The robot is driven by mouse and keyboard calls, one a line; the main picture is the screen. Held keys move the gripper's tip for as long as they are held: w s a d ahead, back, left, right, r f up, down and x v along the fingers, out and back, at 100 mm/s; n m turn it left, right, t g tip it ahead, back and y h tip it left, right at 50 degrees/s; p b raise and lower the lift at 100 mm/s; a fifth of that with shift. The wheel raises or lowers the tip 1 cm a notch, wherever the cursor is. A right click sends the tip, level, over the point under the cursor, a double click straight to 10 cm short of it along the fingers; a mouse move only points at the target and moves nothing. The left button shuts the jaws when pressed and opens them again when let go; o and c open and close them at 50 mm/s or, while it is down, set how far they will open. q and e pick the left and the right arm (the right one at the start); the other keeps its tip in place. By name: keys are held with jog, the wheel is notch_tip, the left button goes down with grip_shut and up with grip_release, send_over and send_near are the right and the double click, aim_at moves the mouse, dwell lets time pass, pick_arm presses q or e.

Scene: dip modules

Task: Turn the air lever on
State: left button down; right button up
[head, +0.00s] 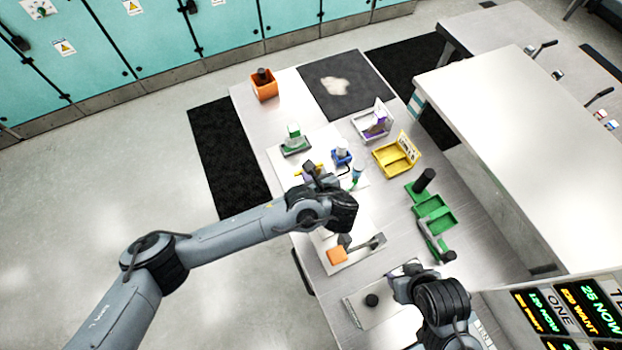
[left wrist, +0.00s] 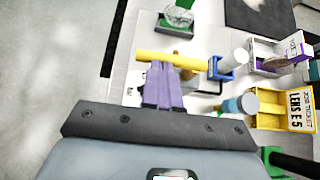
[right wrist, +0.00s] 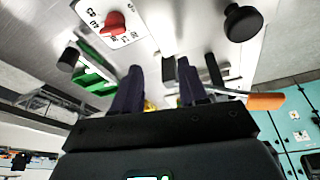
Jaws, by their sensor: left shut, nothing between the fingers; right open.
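A yellow lever bar (left wrist: 175,60) lies crosswise in the left wrist view, just beyond my left fingertips; I take it for the air lever. In the head view only a yellow end of it (head: 298,173) shows beside my left gripper (head: 311,172), which hides much of the rest. My left gripper's purple fingers (left wrist: 160,75) are closed together with nothing between them, at or very near the bar; contact cannot be told. My right gripper (right wrist: 158,80) is open and empty, over the near end of the table. Its fingertips are largely hidden in the head view.
Near the left gripper are a blue fixture (head: 341,157) and a green-based stand (head: 295,142). A yellow ticket box (head: 390,160) and green trays (head: 440,220) line the right side. An orange block (head: 337,256) and black knob (head: 372,300) are nearer. The right wrist view shows a red dial knob (right wrist: 115,24).

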pick_arm(q)
jog(key=shift+w+a+m+h, duration=0.15)
jog(key=shift+m+h, duration=0.15)
jog(key=shift+m, duration=0.1)
pick_arm(e)
jog(key=shift+d+f, duration=0.1)
jog(key=shift+d, duration=0.05)
